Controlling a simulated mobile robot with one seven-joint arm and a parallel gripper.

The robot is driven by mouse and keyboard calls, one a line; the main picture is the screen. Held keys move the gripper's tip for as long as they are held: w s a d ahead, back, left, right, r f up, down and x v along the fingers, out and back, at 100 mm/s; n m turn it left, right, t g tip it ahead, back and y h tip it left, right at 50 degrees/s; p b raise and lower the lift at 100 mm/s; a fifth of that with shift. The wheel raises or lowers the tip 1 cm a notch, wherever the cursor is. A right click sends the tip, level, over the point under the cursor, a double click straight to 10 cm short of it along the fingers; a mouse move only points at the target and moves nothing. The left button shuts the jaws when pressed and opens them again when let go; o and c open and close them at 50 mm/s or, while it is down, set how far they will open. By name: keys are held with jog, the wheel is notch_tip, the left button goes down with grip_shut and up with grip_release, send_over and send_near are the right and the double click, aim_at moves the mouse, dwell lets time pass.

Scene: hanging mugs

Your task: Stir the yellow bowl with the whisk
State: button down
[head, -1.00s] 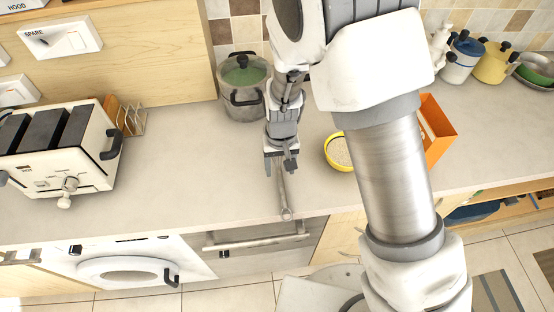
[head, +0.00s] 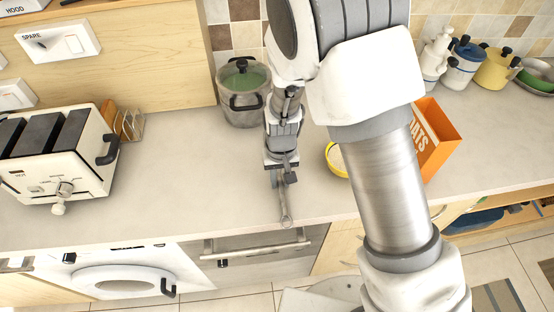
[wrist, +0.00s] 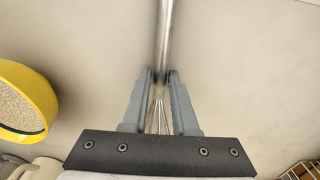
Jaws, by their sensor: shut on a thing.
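My gripper (head: 282,172) is over the counter, left of the yellow bowl (head: 332,168). It is shut on the metal whisk (head: 286,208), whose handle points towards the counter's front edge. In the wrist view the fingers (wrist: 161,76) close on the whisk (wrist: 164,35), with its wires showing between them. Whether the whisk touches the counter I cannot tell. The yellow bowl also shows at the left of the wrist view (wrist: 45,88), apart from the whisk, with pale grainy contents. In the head view my arm hides much of the bowl.
An orange oats box (head: 436,135) stands right of the bowl. A lidded pot (head: 243,103) is behind my gripper. A toaster (head: 75,165) is at the left, and canisters (head: 465,65) are at the back right. The counter between toaster and gripper is clear.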

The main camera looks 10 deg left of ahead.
aim_at(280, 181)
jog(key=shift+r+p, duration=2.25)
jog(key=shift+r, duration=0.85)
jog(key=shift+f, duration=0.1)
jog(key=c, duration=1.4)
grip_release()
grip_shut()
